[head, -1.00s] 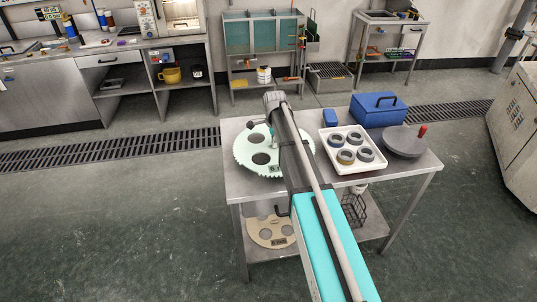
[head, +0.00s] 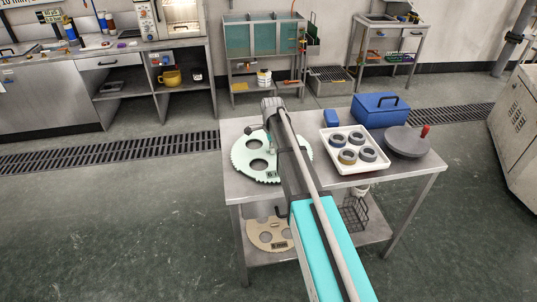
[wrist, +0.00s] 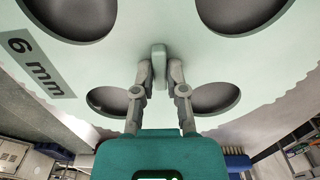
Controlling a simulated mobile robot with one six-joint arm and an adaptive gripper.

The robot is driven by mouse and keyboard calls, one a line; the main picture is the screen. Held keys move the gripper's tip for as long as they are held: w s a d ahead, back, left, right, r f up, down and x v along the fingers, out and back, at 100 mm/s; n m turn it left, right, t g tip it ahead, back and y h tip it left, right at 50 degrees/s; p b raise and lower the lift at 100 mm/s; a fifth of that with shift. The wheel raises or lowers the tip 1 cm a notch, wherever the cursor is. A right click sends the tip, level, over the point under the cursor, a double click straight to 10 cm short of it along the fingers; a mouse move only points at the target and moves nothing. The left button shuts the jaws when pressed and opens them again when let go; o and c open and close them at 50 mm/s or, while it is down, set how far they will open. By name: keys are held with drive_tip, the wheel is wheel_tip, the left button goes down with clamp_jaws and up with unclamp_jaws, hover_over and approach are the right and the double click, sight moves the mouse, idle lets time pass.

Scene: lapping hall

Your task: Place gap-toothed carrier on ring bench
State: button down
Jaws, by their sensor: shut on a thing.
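The pale green carrier (head: 243,163) is a flat toothed disc with round holes and a dark label. It is over the left part of the ring bench (head: 310,183), partly hidden by my arm. I cannot tell whether it touches the top. In the wrist view the carrier (wrist: 140,40) fills the upper picture, with a "6 mm" label and teeth along its edge. My gripper (wrist: 160,72) is shut on the small upright grip at the carrier's middle. In the head view my gripper (head: 269,143) is mostly hidden by the arm.
A white tray (head: 346,169) of several rings, a blue box (head: 380,109), a small blue block (head: 331,118) and a grey disc with a red knob (head: 406,142) occupy the bench's middle and right. A beige disc (head: 262,240) lies on the lower shelf.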

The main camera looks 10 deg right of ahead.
drive_tip(key=shift+f, duration=0.5)
drive_tip(key=shift+f+b, duration=0.15)
drive_tip(key=shift+b, duration=0.25)
drive_tip(key=c, duration=0.7)
unclamp_jaws()
drive_tip(key=shift+r, duration=0.3)
wheel_tip(320, 180, up, 12)
drive_tip(key=p, duration=1.2)
drive_tip(key=shift+f, duration=0.1)
drive_tip(key=shift+s, duration=0.1)
